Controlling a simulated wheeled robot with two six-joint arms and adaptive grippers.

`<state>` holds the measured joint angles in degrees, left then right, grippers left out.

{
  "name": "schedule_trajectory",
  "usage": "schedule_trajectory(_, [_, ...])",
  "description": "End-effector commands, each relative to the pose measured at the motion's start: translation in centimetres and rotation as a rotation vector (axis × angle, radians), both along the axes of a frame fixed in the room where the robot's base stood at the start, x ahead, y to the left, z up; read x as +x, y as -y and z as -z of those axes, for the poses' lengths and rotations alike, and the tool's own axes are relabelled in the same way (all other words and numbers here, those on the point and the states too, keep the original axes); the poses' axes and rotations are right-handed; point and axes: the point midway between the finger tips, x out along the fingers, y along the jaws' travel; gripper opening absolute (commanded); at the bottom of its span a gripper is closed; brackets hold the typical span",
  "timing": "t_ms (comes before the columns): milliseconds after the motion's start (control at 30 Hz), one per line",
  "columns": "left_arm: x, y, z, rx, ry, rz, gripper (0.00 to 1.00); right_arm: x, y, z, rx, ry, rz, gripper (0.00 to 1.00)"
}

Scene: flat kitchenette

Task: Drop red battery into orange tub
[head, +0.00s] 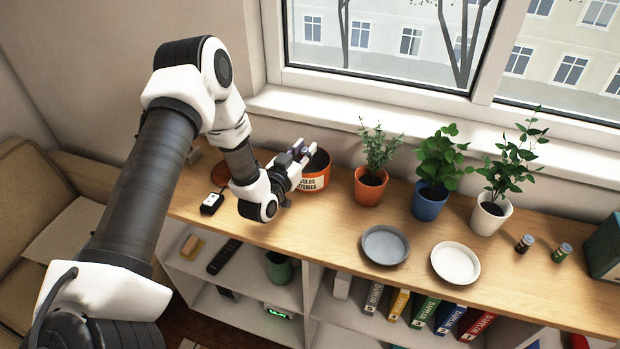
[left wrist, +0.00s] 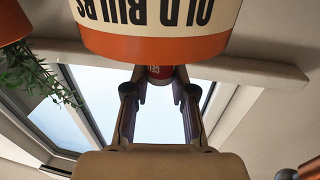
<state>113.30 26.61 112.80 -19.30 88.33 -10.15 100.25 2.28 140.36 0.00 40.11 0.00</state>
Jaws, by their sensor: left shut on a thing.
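The orange tub (head: 314,184) stands on the wooden counter by the window, with a pale label that reads bulbs and batteries. It shows large and upside down in the left wrist view (left wrist: 150,44). My left gripper (head: 300,149) is at the tub's rim, on its left side. In the left wrist view, my left gripper (left wrist: 160,88) is shut on the red battery (left wrist: 160,73), whose end shows between the fingertips and is partly hidden by the tub. I cannot make out the battery in the head view. My right gripper is not in view.
Potted plants in orange (head: 370,188), blue (head: 429,205) and white (head: 489,217) pots stand right of the tub. A grey saucer (head: 385,245) and a white saucer (head: 455,262) lie in front. Two small jars or cells (head: 524,244) stand far right. A black device (head: 211,203) lies left.

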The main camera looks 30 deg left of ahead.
Motion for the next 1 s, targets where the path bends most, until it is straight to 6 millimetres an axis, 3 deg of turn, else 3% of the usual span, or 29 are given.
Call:
schedule_trajectory(67, [0.0, 0.0, 0.9, 0.000, 0.001, 0.000, 0.00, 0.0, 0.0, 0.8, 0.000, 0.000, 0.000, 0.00])
schedule_trajectory(333, [0.0, 0.0, 0.9, 0.000, 0.002, 0.000, 0.00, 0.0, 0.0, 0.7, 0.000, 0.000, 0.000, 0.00])
schedule_trajectory(367, [0.0, 0.0, 0.9, 0.000, 0.001, 0.000, 0.35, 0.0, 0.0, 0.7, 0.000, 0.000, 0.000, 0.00])
schedule_trajectory(400, [0.0, 0.0, 0.9, 0.000, 0.001, 0.000, 0.49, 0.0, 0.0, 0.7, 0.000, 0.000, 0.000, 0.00])
schedule_trajectory(433, [0.0, 0.0, 0.9, 0.000, 0.001, 0.000, 0.54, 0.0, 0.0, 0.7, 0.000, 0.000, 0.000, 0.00])
schedule_trajectory(767, [-0.2, 0.0, 0.9, -0.001, 0.000, -0.001, 0.54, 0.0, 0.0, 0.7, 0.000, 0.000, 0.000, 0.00])
schedule_trajectory(867, [-1.3, 0.1, 1.0, -0.001, -0.002, -0.002, 0.54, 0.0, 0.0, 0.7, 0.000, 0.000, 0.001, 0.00])
schedule_trajectory(1000, [-4.5, 0.3, 1.1, -0.004, -0.004, -0.003, 0.54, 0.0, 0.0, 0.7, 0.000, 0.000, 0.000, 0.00])
